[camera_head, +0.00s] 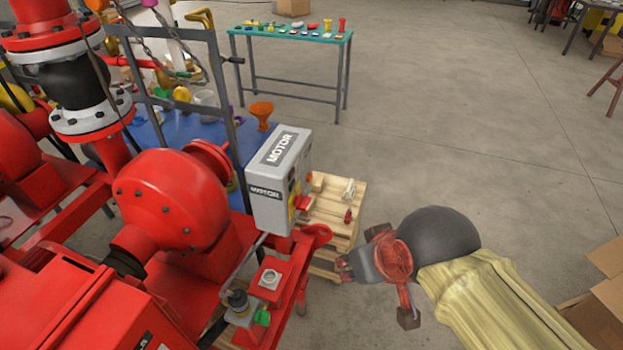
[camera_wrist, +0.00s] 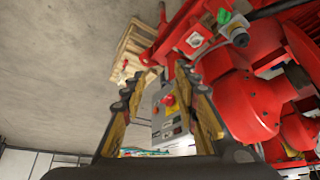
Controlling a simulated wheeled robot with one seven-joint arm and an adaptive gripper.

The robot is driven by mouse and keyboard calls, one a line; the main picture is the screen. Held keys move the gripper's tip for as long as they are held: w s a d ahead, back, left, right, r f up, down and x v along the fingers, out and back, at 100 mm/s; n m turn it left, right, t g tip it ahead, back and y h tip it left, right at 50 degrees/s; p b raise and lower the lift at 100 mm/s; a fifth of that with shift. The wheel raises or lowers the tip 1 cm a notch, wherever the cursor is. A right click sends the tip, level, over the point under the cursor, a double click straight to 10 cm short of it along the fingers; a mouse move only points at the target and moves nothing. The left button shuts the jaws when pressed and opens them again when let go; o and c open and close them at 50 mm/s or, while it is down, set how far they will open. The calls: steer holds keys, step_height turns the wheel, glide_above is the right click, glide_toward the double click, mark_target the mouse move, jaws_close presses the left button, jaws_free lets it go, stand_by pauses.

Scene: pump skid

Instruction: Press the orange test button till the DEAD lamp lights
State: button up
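A grey box labelled MOTOR (camera_head: 280,180) stands on the red skid, its front face turned to the right. In the wrist view the box (camera_wrist: 158,118) shows between my fingers, with a red knob on a yellow patch (camera_wrist: 168,100) and small dark fittings below it. I cannot make out an orange test button or a lamp marked DEAD. My gripper (camera_head: 345,268) is right of and below the box in the head view, apart from it. In the wrist view my gripper (camera_wrist: 158,80) has its fingers spread, with nothing held.
A red bracket with a grey fitting (camera_head: 270,278) and a green piece (camera_head: 262,317) lie close to my gripper. A green-topped table (camera_head: 290,33) is far back. The floor at right is mostly clear.

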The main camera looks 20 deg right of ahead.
steer(key=shift+c, duration=1.2)
jaws_close()
